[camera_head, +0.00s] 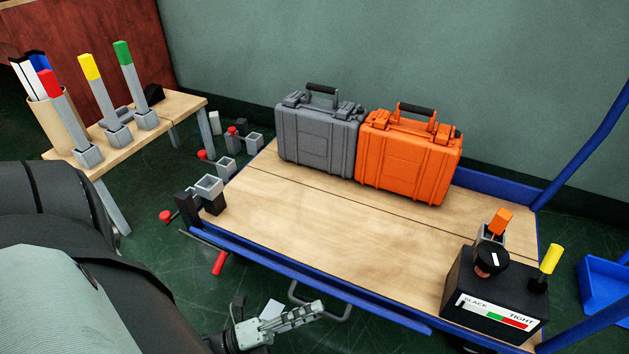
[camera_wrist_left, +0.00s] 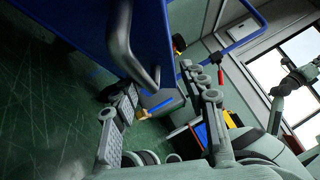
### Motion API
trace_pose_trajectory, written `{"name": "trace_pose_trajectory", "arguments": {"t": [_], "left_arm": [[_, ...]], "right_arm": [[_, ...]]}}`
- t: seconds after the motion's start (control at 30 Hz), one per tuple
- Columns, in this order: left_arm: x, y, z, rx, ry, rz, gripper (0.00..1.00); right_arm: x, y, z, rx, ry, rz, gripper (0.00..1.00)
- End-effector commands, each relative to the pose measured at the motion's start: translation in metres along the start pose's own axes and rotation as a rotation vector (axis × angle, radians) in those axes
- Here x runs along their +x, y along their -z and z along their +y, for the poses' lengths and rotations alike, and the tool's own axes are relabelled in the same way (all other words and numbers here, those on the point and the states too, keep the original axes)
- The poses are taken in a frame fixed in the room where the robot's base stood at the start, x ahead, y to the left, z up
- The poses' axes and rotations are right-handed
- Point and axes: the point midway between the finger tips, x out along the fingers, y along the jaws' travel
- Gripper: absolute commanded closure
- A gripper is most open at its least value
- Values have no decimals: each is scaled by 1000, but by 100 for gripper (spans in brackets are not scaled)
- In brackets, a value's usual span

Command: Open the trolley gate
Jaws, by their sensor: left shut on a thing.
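The trolley has a wooden bed (camera_head: 335,226) and a blue gate (camera_head: 330,285) along its near side. The blue panel fills the upper left of the left wrist view (camera_wrist_left: 85,28). A grey looped handle (camera_head: 347,312) sticks out from the gate; it also shows in the left wrist view (camera_wrist_left: 121,45). My left gripper (camera_head: 318,309) is at this handle, below the gate's top edge, with its fingers shut on it. The exact finger contact is partly hidden. The gate's top rail runs close along the bed edge. My right gripper is not in view.
A grey case (camera_head: 318,135) and an orange case (camera_head: 408,157) stand at the bed's back. A black box (camera_head: 497,300) with knobs sits at the right end. A small table (camera_head: 180,103) stands left.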

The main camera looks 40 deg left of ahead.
Motion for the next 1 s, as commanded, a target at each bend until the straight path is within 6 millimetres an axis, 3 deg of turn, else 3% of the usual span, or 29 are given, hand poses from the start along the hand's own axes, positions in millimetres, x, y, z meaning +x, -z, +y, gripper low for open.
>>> {"name": "trace_pose_trajectory", "arguments": {"t": [1.0], "left_arm": [[-73,-1,2,1,-1,-1,66]], "right_arm": [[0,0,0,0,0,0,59]]}}
